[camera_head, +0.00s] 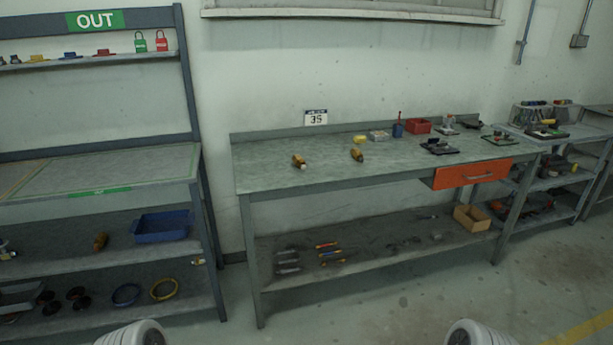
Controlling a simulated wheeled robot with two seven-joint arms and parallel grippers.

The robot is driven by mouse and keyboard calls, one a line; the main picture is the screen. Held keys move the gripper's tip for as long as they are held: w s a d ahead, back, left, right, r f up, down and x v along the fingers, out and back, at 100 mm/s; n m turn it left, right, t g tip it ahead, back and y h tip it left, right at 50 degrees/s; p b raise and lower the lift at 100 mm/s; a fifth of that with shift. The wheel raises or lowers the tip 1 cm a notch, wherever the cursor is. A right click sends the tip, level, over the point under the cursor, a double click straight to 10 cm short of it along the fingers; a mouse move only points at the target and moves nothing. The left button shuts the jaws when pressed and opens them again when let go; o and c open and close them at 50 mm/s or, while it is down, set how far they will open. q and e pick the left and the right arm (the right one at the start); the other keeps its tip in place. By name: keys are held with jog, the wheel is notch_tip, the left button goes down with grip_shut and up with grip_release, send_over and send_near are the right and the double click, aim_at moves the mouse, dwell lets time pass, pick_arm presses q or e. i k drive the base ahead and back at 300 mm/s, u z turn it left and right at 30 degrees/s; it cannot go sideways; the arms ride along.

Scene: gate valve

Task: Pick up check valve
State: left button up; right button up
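Two small brass-coloured fittings stand on the grey workbench (330,178). The left brass fitting (299,161) has a pale end, and the right brass fitting (357,155) lies a little further along the top. White rounded parts of my arms show at the bottom edge. Neither gripper is in view, and nothing of mine is near the fittings.
A blue tray (162,226) sits on the left rack. The workbench also bears a yellow item (360,139), a red bin (418,126) and dark fixtures (439,147). An orange drawer (472,174) hangs below it. The floor in front is clear.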

aim_at(298, 160)
jog(key=z, duration=0.5)
jog(key=i, duration=1.95)
jog(key=u, duration=0.75)
